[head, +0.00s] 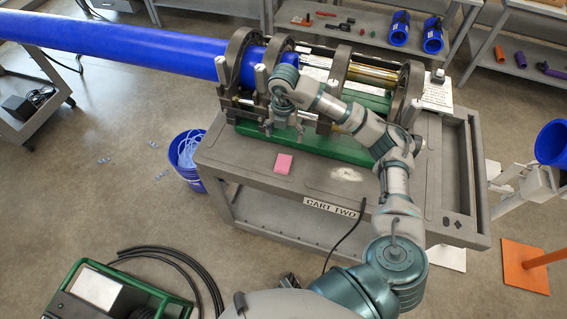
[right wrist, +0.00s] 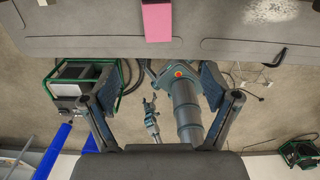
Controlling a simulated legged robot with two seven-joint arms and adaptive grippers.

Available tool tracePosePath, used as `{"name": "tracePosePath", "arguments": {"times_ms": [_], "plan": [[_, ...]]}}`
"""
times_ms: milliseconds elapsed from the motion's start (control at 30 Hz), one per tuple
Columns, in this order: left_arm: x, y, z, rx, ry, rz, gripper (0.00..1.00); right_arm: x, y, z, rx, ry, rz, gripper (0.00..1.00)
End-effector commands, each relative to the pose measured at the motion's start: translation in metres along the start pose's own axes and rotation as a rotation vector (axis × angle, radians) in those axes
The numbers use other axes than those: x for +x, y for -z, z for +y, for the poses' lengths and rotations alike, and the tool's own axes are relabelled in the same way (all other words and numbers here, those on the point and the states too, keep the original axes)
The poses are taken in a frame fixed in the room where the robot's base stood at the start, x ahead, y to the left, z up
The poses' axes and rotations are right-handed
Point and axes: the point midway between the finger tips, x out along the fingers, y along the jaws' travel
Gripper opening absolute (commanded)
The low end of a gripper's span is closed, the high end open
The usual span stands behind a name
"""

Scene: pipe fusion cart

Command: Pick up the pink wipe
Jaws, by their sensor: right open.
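The pink wipe (head: 283,164) lies flat on the grey top of the cart (head: 330,195), near its front edge and left of the middle. In the right wrist view the wipe (right wrist: 157,20) shows at the top centre, beyond the fingertips. My right gripper (head: 285,130) is above the cart, just behind the wipe in the head view, and points down. In the right wrist view its two fingers (right wrist: 158,80) are spread wide with nothing between them. The gripper and the wipe are apart.
The green-based fusion machine (head: 300,140) clamps a long blue pipe (head: 130,42) behind the wipe. A blue bucket (head: 190,160) stands on the floor left of the cart. A white powdery patch (head: 347,174) lies right of the wipe. The cart top around the wipe is clear.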

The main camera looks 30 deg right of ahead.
Motion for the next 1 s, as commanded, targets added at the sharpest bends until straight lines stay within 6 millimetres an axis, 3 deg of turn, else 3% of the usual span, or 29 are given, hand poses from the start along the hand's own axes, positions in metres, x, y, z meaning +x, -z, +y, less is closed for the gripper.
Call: {"name": "tracePosePath", "arguments": {"times_ms": [200,400,733,1000], "plan": [[-0.001,0.009,0.013,-0.008,-0.017,0.013,0.88,0.054,0.004,0.002,-0.005,0.003,0.004,0.86],[-0.002,0.01,0.016,-0.01,-0.02,0.013,0.88,0.092,0.005,0.004,-0.007,0.001,0.003,0.86],[-0.003,0.006,0.001,-0.001,-0.001,0.006,0.88,0.114,0.005,0.002,-0.008,-0.002,0.005,0.86],[0.0,-0.003,0.002,-0.001,-0.003,-0.003,0.88,0.153,0.009,0.002,-0.008,-0.002,0.005,0.86]]}}
